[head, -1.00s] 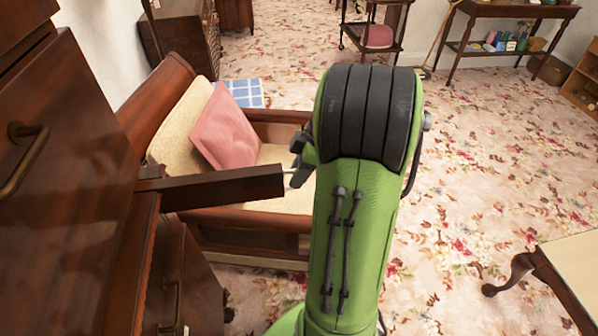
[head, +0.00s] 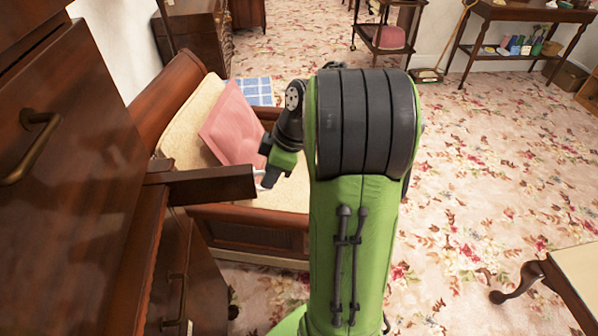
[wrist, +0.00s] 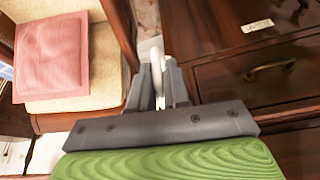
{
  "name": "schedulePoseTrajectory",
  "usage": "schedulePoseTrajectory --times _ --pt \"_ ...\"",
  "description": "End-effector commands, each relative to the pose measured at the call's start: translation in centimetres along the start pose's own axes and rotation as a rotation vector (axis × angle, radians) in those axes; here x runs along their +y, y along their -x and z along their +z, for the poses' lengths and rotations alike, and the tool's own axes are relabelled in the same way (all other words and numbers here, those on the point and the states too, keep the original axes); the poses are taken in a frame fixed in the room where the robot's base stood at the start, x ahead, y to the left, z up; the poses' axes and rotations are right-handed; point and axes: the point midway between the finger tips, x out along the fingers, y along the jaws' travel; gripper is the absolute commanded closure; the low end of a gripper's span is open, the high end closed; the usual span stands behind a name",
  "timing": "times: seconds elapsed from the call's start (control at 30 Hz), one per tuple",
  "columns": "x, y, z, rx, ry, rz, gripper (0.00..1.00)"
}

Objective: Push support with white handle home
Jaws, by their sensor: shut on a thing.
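The support (head: 212,185) is a dark wooden bar that sticks out of the front of the wooden cabinet (head: 75,190) at left in the head view. Its white handle (head: 260,181) is at the outer end of the bar. My gripper (head: 267,176) is at that end, and my arm comes in from the right. In the wrist view my gripper (wrist: 161,88) is shut on the white handle (wrist: 157,68), which shows between the fingers. The fingers hide part of the handle.
An armchair (head: 150,125) with a pink cushion (head: 233,127) stands just beyond the bar. The cabinet has brass pulls (head: 30,145) and closed fronts. A small table (head: 565,270) is at lower right. Open carpet (head: 480,150) lies to the right.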

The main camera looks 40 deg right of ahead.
Motion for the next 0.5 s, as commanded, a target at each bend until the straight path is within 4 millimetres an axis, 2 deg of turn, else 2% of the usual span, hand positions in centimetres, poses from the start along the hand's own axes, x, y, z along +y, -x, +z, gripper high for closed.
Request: schedulePoseTrajectory --times 0.03,0.2,0.4,0.5 --pt "-0.2 -0.6 -1.8 0.005 0.012 0.008 1.00" --pt "-1.3 -2.6 -6.9 0.005 0.009 0.007 1.00" --pt "-2.4 -4.6 -12.1 0.007 0.005 0.007 1.00" --pt "-2.8 -5.4 -14.1 0.006 0.003 0.008 1.00"
